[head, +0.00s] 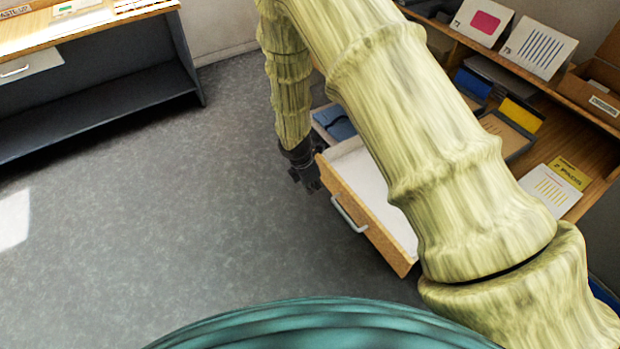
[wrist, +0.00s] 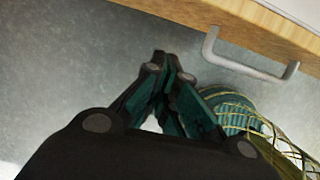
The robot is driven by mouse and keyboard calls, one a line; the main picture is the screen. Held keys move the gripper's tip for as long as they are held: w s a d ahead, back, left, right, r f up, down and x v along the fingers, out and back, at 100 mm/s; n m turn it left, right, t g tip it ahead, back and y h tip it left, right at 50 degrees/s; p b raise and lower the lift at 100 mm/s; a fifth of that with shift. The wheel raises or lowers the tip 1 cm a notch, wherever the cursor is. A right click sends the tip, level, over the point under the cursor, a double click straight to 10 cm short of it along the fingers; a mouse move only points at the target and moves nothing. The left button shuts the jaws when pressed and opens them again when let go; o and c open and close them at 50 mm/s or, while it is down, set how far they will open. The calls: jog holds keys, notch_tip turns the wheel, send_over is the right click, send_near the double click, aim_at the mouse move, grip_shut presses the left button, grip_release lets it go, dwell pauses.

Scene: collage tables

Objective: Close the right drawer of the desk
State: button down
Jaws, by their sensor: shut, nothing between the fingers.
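The open drawer has a wooden front (head: 372,220) with a metal bar handle (head: 348,214) and a white interior (head: 362,168). It juts out from the desk (head: 597,158) in the head view, and my arm hides part of it. My gripper (head: 311,183) is shut and empty, close to the far left end of the drawer front. In the wrist view my gripper's fingertips (wrist: 167,66) point toward the drawer front (wrist: 255,22), with the handle (wrist: 250,65) to their right. Contact is not visible there.
The desk holds cards (head: 540,47), a dark tray (head: 507,134), a yellow-marked paper (head: 552,190) and a cardboard box (head: 594,84). Another table (head: 90,32) with a dark lower shelf stands at the upper left. The grey floor (head: 170,230) between is clear.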

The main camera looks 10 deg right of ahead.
jog(key=d, duration=0.2)
jog(key=w+d+p, duration=0.1)
jog(key=shift+w+d, duration=0.2)
jog(key=shift+d, duration=0.2)
jog(key=w+d, duration=0.3)
jog(key=d, duration=0.7)
jog(key=w+d, duration=0.4)
jog(key=d, duration=0.7)
jog(key=w+d, duration=0.4)
jog(key=d, duration=0.6)
jog(key=shift+w+d, duration=0.2)
jog(key=shift+d, duration=0.1)
jog(key=shift+a, duration=0.1)
